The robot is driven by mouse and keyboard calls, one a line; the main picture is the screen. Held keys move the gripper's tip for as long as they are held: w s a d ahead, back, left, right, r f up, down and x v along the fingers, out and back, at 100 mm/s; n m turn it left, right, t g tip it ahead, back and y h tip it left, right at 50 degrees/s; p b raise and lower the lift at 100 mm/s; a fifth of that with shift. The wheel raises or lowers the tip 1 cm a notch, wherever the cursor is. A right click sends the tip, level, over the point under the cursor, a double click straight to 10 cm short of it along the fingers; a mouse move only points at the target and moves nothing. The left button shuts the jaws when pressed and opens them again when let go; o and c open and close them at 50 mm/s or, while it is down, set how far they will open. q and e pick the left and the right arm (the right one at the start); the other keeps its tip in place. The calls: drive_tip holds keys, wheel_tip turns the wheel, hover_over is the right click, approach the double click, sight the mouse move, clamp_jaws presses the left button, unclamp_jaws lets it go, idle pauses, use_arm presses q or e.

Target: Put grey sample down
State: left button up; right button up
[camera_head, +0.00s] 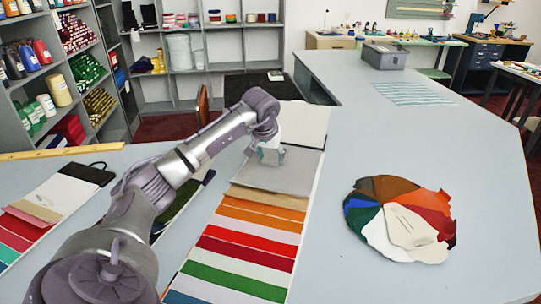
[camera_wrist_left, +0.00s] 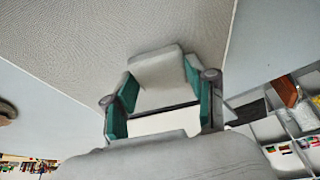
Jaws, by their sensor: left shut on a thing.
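The grey sample (camera_head: 296,172) is a flat, light grey sheet at the far part of a long swatch board, between the tan strip and the board's whitish far end (camera_head: 305,124). My left gripper (camera_head: 272,158) is at the sample's far left edge and is shut on it. In the left wrist view the textured grey sample (camera_wrist_left: 130,45) fills much of the top, and the teal finger pads of the left gripper (camera_wrist_left: 158,96) stand at its edge. I cannot tell whether the sample lies fully flat on the board. My right gripper is not in view.
Coloured strips, such as the red strip (camera_head: 250,236), run down the board towards me. A round fan of swatches (camera_head: 400,220) lies to the right. Another sample board (camera_head: 60,195) lies at the left. A grey bin (camera_head: 384,57) stands far back. The counter's right side is mostly clear.

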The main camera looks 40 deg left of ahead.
use_arm(q)
drive_tip(key=o, duration=0.8)
drive_tip(key=shift+f, duration=0.15)
drive_tip(key=shift+o, duration=0.2)
drive_tip(key=v, duration=1.2)
drive_tip(key=shift+b, duration=0.4)
drive_tip(key=shift+w, duration=0.1)
